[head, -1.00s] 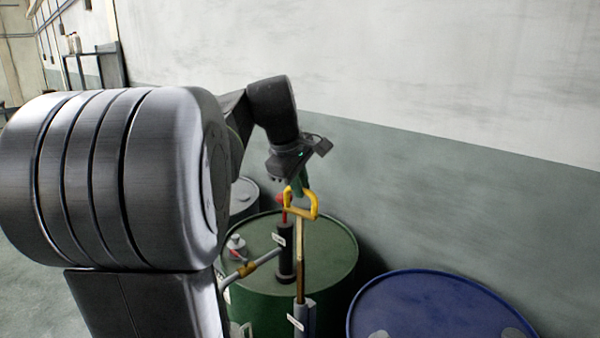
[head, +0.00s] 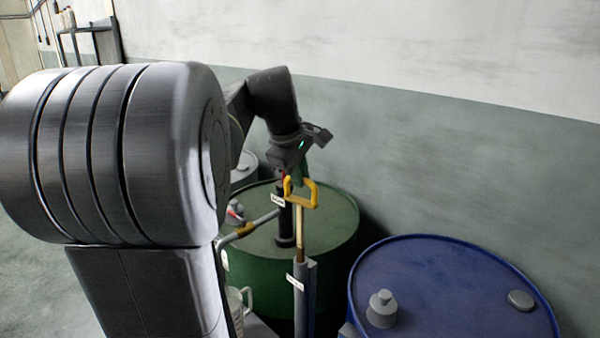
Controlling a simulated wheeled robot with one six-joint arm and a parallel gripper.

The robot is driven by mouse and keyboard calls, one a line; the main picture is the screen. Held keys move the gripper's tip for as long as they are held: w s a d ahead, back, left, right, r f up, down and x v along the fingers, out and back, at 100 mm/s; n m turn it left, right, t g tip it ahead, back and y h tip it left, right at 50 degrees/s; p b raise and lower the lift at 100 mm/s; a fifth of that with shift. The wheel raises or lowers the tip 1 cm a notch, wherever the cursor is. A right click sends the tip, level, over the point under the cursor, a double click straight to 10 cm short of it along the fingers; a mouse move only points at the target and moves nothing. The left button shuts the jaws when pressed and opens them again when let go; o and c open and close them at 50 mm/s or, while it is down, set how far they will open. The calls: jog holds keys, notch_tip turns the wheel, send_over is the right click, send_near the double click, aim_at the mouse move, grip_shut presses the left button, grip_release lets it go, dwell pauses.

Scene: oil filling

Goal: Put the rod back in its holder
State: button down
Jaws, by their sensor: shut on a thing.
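The rod is a brass-coloured stick (head: 300,232) with a yellow loop handle (head: 315,195). It stands upright, and its lower end is hidden inside a grey upright holder (head: 309,300) with a white label. A short length of rod shows between the handle and the holder's top. My gripper (head: 299,178) is above the holder and shut on the yellow handle. Its fingertips are partly hidden behind the handle and against the green drum.
A green drum (head: 335,215) stands behind the holder, with a black pump tube (head: 285,228) and grey pipe on it. A blue drum (head: 450,275) with two caps stands at the right. A pale jug (head: 236,302) is low at the left. A wall closes off the back.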

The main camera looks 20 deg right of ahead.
jog(key=shift+f+b, duration=4.85)
jog(key=shift+f, duration=3.3)
jog(key=c, duration=1.3)
grip_release()
jog(key=shift+c, duration=0.2)
notch_tip(320, 180, up, 13)
jog(key=p, duration=0.1)
send_over(300, 234)
jog(key=s+a, duration=0.3)
jog(key=a, duration=0.2)
jog(key=shift+d+f, duration=0.15)
jog(key=shift+d, duration=0.05)
